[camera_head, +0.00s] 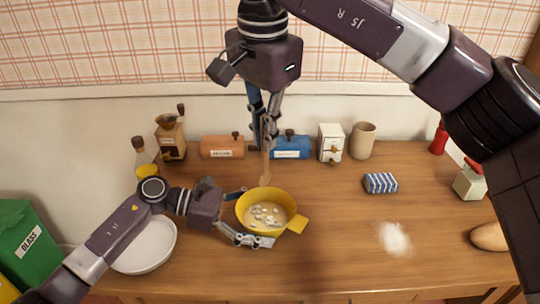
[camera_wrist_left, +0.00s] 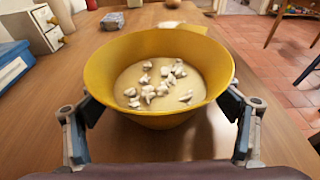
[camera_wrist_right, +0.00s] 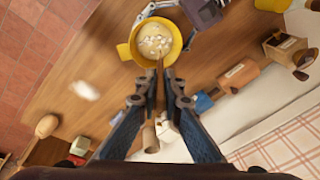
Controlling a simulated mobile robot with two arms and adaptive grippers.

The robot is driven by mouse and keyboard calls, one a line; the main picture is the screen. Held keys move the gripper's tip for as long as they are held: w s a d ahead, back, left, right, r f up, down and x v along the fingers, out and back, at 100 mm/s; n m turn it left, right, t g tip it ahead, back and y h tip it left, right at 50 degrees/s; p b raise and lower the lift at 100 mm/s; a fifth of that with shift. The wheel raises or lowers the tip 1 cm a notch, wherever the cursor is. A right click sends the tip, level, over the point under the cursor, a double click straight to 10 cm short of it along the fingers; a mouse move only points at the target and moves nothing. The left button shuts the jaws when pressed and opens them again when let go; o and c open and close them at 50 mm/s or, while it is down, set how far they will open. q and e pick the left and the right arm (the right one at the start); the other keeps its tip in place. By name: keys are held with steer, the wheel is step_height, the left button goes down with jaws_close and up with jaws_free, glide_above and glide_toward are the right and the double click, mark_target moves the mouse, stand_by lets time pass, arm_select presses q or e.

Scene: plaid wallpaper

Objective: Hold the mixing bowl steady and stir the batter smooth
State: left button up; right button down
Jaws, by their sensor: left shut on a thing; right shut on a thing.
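The yellow mixing bowl (camera_head: 294,222) stands upright on the wooden table (camera_head: 336,215). It holds beige batter (camera_head: 266,216) with several white lumps on top; the lumps also show in the left wrist view (camera_wrist_left: 158,88). My left gripper (camera_head: 258,217) is shut on the bowl, one finger on each side of its outer wall. My right gripper (camera_head: 265,143) is shut on a wooden spoon (camera_head: 265,168), above and behind the bowl. The spoon points down, its lower end at the bowl's back rim; I cannot tell whether it touches the batter.
A white bowl (camera_head: 147,262) stands left, near my left arm. A grinder (camera_head: 171,138), orange canister (camera_head: 222,147), blue canister (camera_head: 291,148), small drawer box (camera_head: 331,143) and beige cup (camera_head: 362,141) line the wall. A striped block (camera_head: 380,183) and white powder (camera_head: 394,238) lie right.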

glide_toward(265, 185)
steer(key=shift+s+f, duration=0.6)
steer(key=shift+s, duration=0.25)
steer(key=shift+w+f, duration=0.25)
steer(key=shift+f, duration=0.85)
steer(key=shift+w+f, duration=0.25)
steer(key=shift+f, duration=0.9)
steer(key=shift+w+f, duration=0.25)
steer(key=shift+f, duration=0.85)
steer(key=shift+s, duration=0.1)
